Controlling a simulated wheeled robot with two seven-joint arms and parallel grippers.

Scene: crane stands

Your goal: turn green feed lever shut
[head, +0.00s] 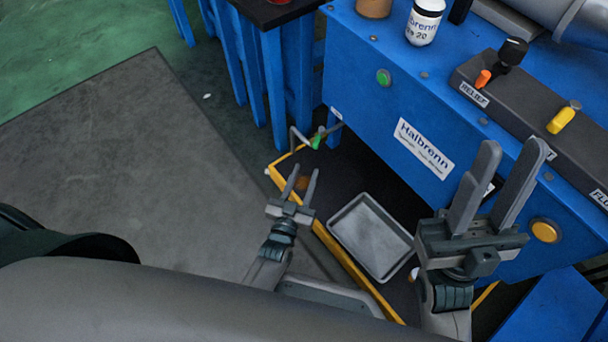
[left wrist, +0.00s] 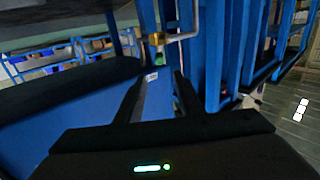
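The green feed lever (head: 316,141) sits on a grey pipe at the lower left corner of the blue bench. In the left wrist view its green part (left wrist: 160,58) hangs under a brass-coloured fitting (left wrist: 156,40) on the pipe, ahead of the fingertips. My left gripper (head: 301,172) is open and empty, its fingers pointing up the picture toward the lever with a gap between. Its fingers also show apart in the left wrist view (left wrist: 159,78). My right gripper (head: 515,145) is open and empty in front of the bench's front panel, far right of the lever.
The blue bench (head: 345,80) carries a dark panel (head: 545,105) with orange and yellow levers. A yellow-edged dark platform (head: 345,255) with a grey tray (head: 371,238) lies below. Blue legs (head: 274,90) stand behind the lever. Grey floor (head: 130,160) at left is clear.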

